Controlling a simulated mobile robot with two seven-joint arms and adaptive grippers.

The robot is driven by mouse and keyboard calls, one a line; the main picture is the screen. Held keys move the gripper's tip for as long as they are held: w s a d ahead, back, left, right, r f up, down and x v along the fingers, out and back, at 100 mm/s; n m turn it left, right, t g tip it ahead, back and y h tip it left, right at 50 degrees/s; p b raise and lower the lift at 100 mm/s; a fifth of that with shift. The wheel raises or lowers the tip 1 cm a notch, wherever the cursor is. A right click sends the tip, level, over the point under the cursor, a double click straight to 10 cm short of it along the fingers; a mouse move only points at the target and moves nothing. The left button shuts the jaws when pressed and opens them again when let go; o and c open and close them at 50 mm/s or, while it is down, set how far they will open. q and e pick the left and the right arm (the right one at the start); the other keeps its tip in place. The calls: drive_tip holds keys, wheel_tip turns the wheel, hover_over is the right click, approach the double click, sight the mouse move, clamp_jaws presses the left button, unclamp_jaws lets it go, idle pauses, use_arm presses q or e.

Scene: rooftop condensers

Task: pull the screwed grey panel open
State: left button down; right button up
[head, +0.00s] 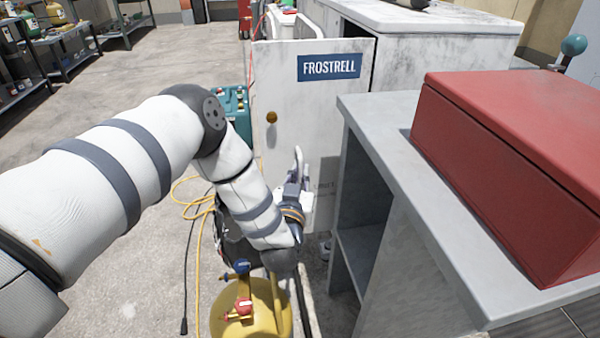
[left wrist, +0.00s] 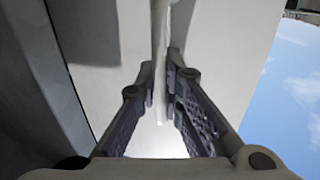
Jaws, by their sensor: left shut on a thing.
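My left gripper (head: 299,178) is low in front of the panel, shut on a pale upright handle (head: 298,157). In the left wrist view the fingers (left wrist: 160,85) close on both sides of a thin pale bar (left wrist: 159,35), with the pale panel surface behind. My forearm and wrist hide part of the panel's lower left. My right gripper is not in view.
A grey bench (head: 385,140) with a red box (head: 500,150) stands close on the right. A yellow tank (head: 225,315) with valves stands below my left wrist. A yellow hose (head: 200,210) lies on the floor. Floor at the left is open.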

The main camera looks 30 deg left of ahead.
use_arm(q)
drive_tip(key=c, duration=1.7)
unclamp_jaws()
drive_tip(key=v, duration=0.7)
drive_tip(key=shift+s, duration=0.25)
drive_tip(key=shift+d, duration=0.1)
